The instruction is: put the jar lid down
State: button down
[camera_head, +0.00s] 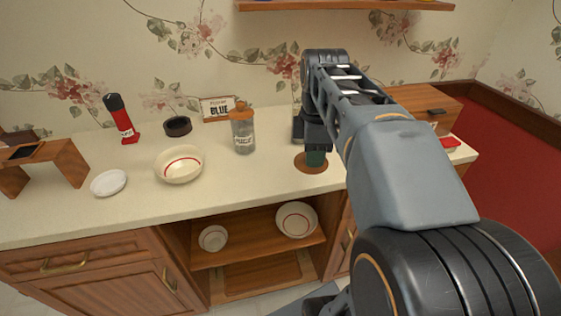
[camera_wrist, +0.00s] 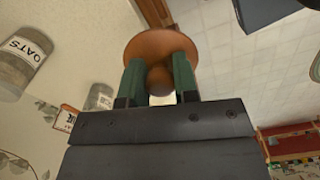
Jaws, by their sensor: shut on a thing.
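The jar lid (camera_head: 311,168) is a round brown wooden disc with a knob. My gripper (camera_head: 316,155) is shut on it, with the fingers pointing down. In the wrist view the green-padded fingers (camera_wrist: 159,78) stand on both sides of the round knob, and the lid's disc (camera_wrist: 150,44) spreads beyond them. In the head view the lid appears over the counter's front part; its height above the surface is hard to tell. A glass jar (camera_head: 243,136) with a brown top stands left of my gripper. An OATS-labelled jar (camera_wrist: 22,60) shows in the wrist view.
The counter (camera_head: 220,205) has bare room in front of the jar. A wooden box (camera_head: 420,102) is right, partly behind my arm.

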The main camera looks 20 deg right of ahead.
jog(key=w+f, duration=0.4)
jog(key=w, duration=0.5)
send_over(285, 171)
jog(key=f, duration=0.4)
jog(key=shift+s+f+b, duration=0.3)
jog(key=shift+s, duration=0.1)
jog(key=shift+w+f+b, duration=0.15)
jog(key=shift+w+f, duration=0.05)
jog(key=shift+f, duration=0.8)
jog(key=shift+w+f+b, duration=0.15)
jog(key=shift+f, duration=0.85)
jog(key=shift+f, duration=0.1)
jog(key=c, duration=0.9)
grip_release()
notch_tip(285, 171, up, 11)
jog(key=p, duration=0.2)
jog(key=s+a+f+m+t, duration=0.1)
jog(key=s+a+f+m, duration=0.2)
jog(key=s+m, duration=0.1)
jog(key=s+a+f+m+t, duration=0.1)
jog(key=s+a+f+m, duration=0.2)
jog(key=s, duration=0.3)
jog(key=s+a+f+m+t, duration=0.1)
jog(key=s+a+f+m, duration=0.2)
jog(key=s+f+m, duration=0.2)
jog(key=shift+s+a+f+m, duration=0.2)
jog(key=shift+s+a+m, duration=0.15)
jog(key=shift+m, duration=0.15)
